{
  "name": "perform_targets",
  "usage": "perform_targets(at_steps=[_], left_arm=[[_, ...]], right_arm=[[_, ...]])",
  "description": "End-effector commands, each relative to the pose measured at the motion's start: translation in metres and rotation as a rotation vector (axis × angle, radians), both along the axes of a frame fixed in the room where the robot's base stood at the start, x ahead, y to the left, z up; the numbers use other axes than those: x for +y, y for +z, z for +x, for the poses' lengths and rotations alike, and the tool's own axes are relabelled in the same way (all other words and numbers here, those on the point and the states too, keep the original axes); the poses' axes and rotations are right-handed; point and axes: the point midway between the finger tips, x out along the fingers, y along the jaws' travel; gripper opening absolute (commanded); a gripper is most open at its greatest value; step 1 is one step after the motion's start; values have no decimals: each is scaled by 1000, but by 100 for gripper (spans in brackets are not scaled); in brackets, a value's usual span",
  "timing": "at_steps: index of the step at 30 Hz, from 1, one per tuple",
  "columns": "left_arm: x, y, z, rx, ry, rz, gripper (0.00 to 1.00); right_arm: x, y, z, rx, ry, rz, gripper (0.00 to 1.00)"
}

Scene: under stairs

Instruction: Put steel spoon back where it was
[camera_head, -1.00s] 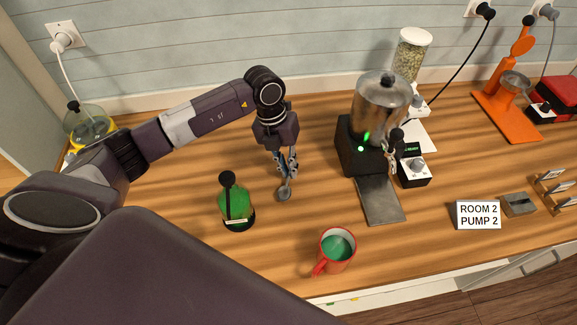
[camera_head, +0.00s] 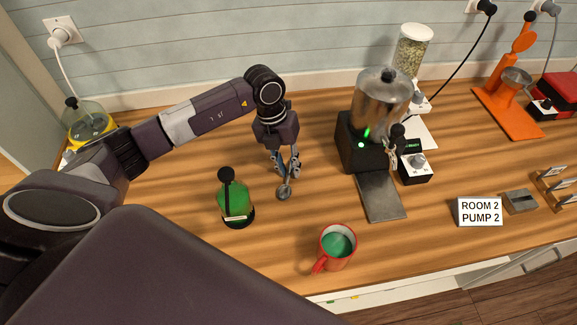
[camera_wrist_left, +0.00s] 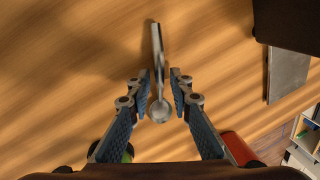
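The steel spoon (camera_head: 284,192) shows its round bowl just below my left gripper (camera_head: 284,168) in the head view; its handle is mostly hidden there. In the left wrist view the spoon's handle (camera_wrist_left: 157,45) points up the picture and its bowl (camera_wrist_left: 159,111) sits between the fingers. My left gripper (camera_wrist_left: 160,75) is open, with a finger on each side of the spoon and gaps between. I cannot tell for sure whether the whole spoon rests on the wood. My right gripper is not in view.
A green bottle (camera_head: 235,203) stands left of the spoon, and a red mug (camera_head: 338,246) stands in front, to the right. A black-based grinder (camera_head: 360,150) with a grey plate (camera_head: 382,196) stands to the right. The wooden counter (camera_head: 180,210) has free room on the left.

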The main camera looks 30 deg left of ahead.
Motion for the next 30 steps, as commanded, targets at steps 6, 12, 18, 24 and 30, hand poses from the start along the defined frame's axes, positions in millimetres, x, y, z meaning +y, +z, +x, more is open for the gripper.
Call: perform_targets(at_steps=[6,12,18,24,30], left_arm=[[0,0,0,0,0,0,29],[1,5,0,-1,0,1,29],[8,36,1,-6,-1,2,29],[17,78,0,-5,0,1,29],[23,108,-1,-3,1,1,29]], right_arm=[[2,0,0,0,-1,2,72],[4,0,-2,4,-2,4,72],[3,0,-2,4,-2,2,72],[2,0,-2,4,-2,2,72],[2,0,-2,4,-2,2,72]])
